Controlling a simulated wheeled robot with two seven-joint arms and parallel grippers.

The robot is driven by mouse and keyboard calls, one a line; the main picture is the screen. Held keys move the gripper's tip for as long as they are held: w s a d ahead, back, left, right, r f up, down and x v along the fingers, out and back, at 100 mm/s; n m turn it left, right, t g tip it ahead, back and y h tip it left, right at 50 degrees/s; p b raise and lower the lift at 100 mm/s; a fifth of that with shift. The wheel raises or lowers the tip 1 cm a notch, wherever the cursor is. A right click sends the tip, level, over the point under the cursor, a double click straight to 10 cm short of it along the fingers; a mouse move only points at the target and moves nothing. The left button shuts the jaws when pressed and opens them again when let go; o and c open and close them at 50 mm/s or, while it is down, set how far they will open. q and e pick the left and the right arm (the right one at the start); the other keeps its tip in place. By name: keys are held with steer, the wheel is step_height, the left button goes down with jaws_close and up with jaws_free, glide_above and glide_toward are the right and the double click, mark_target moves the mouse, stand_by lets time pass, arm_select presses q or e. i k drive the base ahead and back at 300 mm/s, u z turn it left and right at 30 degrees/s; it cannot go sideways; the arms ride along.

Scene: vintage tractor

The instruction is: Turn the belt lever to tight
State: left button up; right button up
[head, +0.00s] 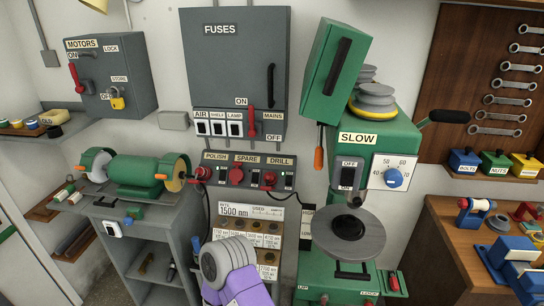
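The green drill press (400,140) stands right of centre. Its belt cover (330,70) is swung open, and grey stepped pulleys (375,98) with a yellow belt show beside it. A lever with an orange handle (318,156) hangs down at the left side of the press head and looks like the belt lever. I see no tight or loose mark by it. A SLOW plate (358,138) is on the front of the head. A purple and grey part of my own arm rises at the bottom centre, apart from the lever. Neither gripper's fingers show.
A drill table (348,235) with a dark round part on it sits below the head. A black-gripped handle (450,116) sticks out on the right. The fuse box (235,70) and switch strip (250,175) are left of the press. A workbench (470,260) is at right.

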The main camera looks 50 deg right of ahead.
mark_target(321, 143)
steer(key=u, duration=0.05)
steer(key=i, duration=1.25)
steer(key=z, duration=1.55)
